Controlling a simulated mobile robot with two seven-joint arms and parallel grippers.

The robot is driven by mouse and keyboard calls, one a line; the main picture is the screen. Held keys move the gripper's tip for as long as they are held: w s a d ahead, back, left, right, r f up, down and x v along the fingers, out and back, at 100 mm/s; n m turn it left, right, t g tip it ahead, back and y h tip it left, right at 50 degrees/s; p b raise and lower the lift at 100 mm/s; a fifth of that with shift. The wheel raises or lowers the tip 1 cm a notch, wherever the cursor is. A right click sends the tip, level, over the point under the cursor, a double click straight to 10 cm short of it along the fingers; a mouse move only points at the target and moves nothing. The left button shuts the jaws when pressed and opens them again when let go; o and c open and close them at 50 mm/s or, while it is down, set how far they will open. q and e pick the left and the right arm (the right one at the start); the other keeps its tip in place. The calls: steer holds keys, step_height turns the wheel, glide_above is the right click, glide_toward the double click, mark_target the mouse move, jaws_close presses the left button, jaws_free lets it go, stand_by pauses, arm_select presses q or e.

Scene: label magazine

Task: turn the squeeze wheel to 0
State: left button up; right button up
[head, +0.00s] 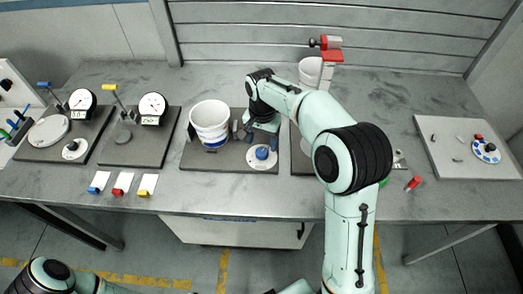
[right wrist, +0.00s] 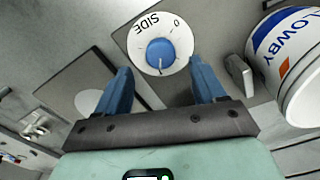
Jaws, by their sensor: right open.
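A blue knob (right wrist: 160,52) sits on a white round dial (right wrist: 142,58) in the right wrist view. The dial carries a 0 at its upper right and the word SIDE at its upper left. It matches the blue knob (head: 262,153) beside the white bucket in the head view. I take this for the squeeze wheel; no name is readable. I cannot tell exactly where its pointer stands. My right gripper (right wrist: 163,80) is open, its blue fingers either side of the knob in that view, apart from it. In the head view it (head: 262,138) is just behind the knob. My left gripper is out of view.
The bucket (head: 210,122) stands close left of my right gripper. Two gauges (head: 152,105) (head: 82,102) and a black-knobbed dial (head: 75,150) are farther left. Coloured tags line the table's front edge. A pale board (head: 450,165) lies at the right.

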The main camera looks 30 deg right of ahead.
mark_target(262, 151)
step_height(262, 151, down, 5)
steer(key=shift+f, duration=0.2)
steer(key=c, duration=1.1)
